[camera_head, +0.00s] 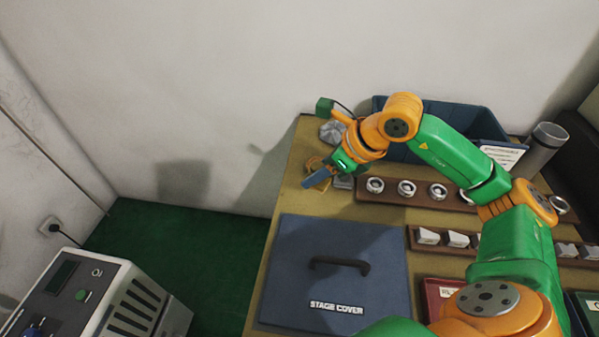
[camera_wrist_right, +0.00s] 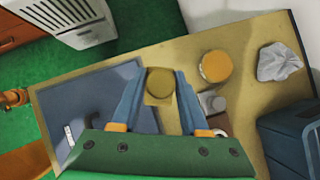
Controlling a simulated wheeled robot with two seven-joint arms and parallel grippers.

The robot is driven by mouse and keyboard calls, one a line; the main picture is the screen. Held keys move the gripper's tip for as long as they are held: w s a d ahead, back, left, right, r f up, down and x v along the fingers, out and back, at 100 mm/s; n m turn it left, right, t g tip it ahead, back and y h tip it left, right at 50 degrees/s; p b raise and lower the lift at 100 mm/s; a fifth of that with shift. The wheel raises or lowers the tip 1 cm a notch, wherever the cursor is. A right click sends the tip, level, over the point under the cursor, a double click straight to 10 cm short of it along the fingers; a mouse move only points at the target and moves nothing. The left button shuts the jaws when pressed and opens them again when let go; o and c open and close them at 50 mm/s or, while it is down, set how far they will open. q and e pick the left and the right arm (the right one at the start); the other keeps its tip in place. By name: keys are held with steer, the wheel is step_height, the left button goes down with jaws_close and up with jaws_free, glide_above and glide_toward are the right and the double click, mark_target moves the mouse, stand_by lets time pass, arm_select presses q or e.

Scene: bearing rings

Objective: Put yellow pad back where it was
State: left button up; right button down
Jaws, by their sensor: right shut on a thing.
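In the right wrist view, my right gripper (camera_wrist_right: 160,80) is shut on a dull yellow pad (camera_wrist_right: 155,99), a squarish piece with a round darker face, held between the blue fingertips. In the head view, the right gripper (camera_head: 321,178) is over the far left part of the table, beyond the stage cover. The pad is mostly hidden by the fingers there. A round orange-yellow thing (camera_wrist_right: 216,66) stands on the table beside the gripper, apart from the held pad. My left gripper is not in view.
The blue stage cover (camera_head: 378,262) with a black handle lies near the table's left edge. A brown rack (camera_head: 386,196) holds several metal rings. A crumpled grey thing (camera_head: 332,132) and a blue bin (camera_head: 468,120) are at the back. A small grey block (camera_wrist_right: 211,102) sits near the right finger.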

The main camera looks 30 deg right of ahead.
steer(key=w+f, duration=0.6)
steer(key=shift+w+a+f, duration=0.1)
steer(key=shift+a+f, duration=0.1)
steer(key=shift+a, duration=0.1)
steer(key=shift+w+f, duration=0.1)
steer(key=shift+f, duration=1.75)
steer(key=shift+c, duration=2.1)
jaws_free()
steer(key=shift+r, duration=0.1)
steer(key=shift+r, duration=0.25)
steer(key=v, duration=1.1)
steer(key=shift+s+r, duration=0.25)
steer(key=shift+r, duration=0.05)
